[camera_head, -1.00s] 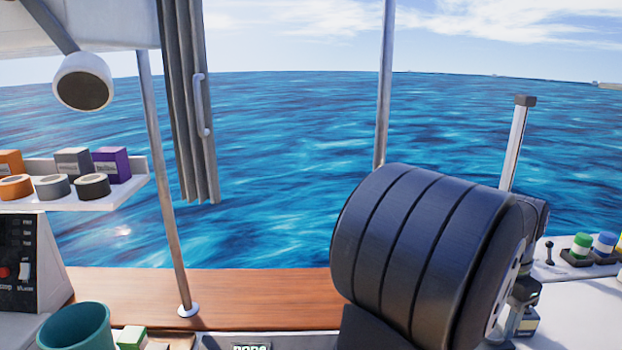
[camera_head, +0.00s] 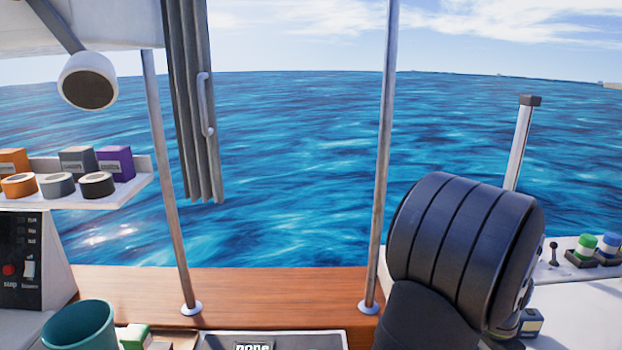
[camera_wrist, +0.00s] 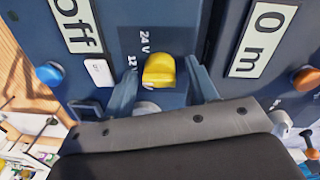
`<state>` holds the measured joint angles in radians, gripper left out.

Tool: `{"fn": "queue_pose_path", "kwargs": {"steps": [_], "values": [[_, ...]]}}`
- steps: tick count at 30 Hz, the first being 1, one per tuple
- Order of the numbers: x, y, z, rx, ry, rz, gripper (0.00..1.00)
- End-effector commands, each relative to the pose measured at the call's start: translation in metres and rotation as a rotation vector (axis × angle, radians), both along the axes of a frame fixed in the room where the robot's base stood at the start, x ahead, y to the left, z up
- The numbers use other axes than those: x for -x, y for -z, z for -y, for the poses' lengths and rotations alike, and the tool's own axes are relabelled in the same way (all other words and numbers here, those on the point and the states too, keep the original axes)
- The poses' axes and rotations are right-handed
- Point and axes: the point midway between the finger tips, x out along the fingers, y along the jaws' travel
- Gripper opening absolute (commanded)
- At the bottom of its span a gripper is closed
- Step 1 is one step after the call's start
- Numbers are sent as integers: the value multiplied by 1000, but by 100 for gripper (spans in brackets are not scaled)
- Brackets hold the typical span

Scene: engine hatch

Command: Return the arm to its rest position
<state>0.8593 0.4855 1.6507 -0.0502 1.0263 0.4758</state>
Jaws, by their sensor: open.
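My arm (camera_head: 465,250) shows in the head view as large dark rounded links at the lower right; its gripper end is out of that view. In the wrist view my gripper (camera_wrist: 160,72) is open, its two blue-grey fingers apart with nothing held. A yellow knob (camera_wrist: 159,70) on a dark blue panel shows between the fingers in the picture. I cannot tell how far the fingertips are from it. The panel has signs reading "off" (camera_wrist: 76,22) and "0 m" (camera_wrist: 262,38), and a small "24 V" marking.
A blue knob (camera_wrist: 50,75) and an orange knob (camera_wrist: 307,78) flank the panel. In the head view a teal cup (camera_head: 78,326) stands at lower left, below a shelf (camera_head: 110,196) of tape rolls and boxes. A metal post (camera_head: 381,170) rises just left of my arm. Open water lies beyond.

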Motion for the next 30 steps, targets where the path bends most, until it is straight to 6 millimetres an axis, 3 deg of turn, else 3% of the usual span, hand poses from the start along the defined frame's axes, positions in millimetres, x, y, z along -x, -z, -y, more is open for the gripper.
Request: {"fn": "queue_pose_path", "kwargs": {"steps": [8,13,30], "values": [[0,-2,0,1,0,0,53],[-1,-17,1,2,0,3,53],[-7,-128,-1,3,-1,4,53]]}}
